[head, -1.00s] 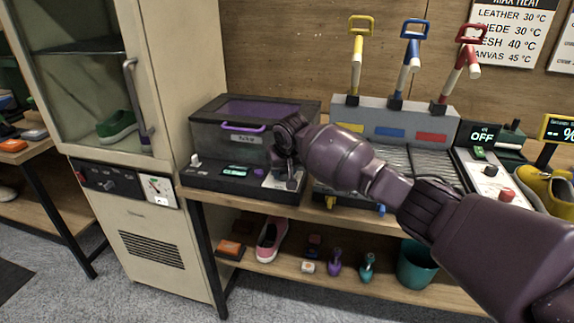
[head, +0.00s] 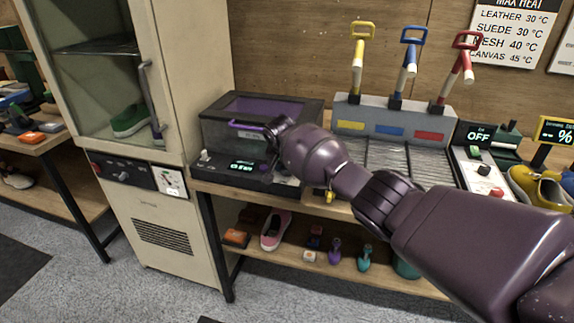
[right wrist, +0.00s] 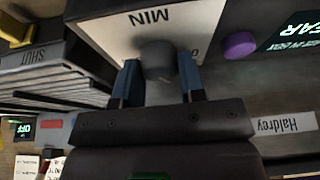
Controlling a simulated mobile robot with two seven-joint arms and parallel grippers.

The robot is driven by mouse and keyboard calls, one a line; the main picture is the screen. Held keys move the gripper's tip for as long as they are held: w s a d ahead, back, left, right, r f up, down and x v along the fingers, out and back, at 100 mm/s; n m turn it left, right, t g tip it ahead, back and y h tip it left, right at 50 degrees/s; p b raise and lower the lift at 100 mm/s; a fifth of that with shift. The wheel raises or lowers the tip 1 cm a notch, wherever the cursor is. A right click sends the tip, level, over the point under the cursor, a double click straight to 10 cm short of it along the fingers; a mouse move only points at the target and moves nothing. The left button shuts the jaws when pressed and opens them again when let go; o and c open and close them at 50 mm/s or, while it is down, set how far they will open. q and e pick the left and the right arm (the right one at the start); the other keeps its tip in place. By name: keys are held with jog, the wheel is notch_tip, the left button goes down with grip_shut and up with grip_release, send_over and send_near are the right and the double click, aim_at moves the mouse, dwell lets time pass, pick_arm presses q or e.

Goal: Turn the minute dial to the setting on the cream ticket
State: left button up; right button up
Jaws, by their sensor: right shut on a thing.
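The minute dial (right wrist: 157,60) is a dark grey round knob on a pale plate marked MIN, seen upside down in the right wrist view. My right gripper (right wrist: 160,78) has its two blue-grey fingers on either side of the knob, shut on it. In the head view my right gripper (head: 278,140) is at the right front of a dark machine (head: 225,178) with a clear-sided box and purple handle, and hides the dial there. The dial's pointer is not readable. I cannot make out a cream ticket for certain. My left gripper is not in view.
A purple button (right wrist: 238,45) and a lit display (right wrist: 292,32) sit beside the dial plate. A cream cabinet (head: 165,235) stands left of the machine. A grey unit with yellow, blue and red levers (head: 390,120) stands to the right. Shoes and small bottles are on the shelf below.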

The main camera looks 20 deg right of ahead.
aim_at(283, 181)
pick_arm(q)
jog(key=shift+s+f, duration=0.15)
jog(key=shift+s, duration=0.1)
pick_arm(e)
jog(key=shift+f, duration=0.1)
jog(key=o, duration=0.9)
jog(key=shift+r, duration=0.35)
pick_arm(q)
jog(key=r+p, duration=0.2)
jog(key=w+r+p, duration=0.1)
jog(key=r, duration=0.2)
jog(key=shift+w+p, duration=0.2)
jog(key=shift+p, duration=0.15)
pick_arm(e)
jog(key=v, duration=1)
jog(key=shift+s, duration=0.15)
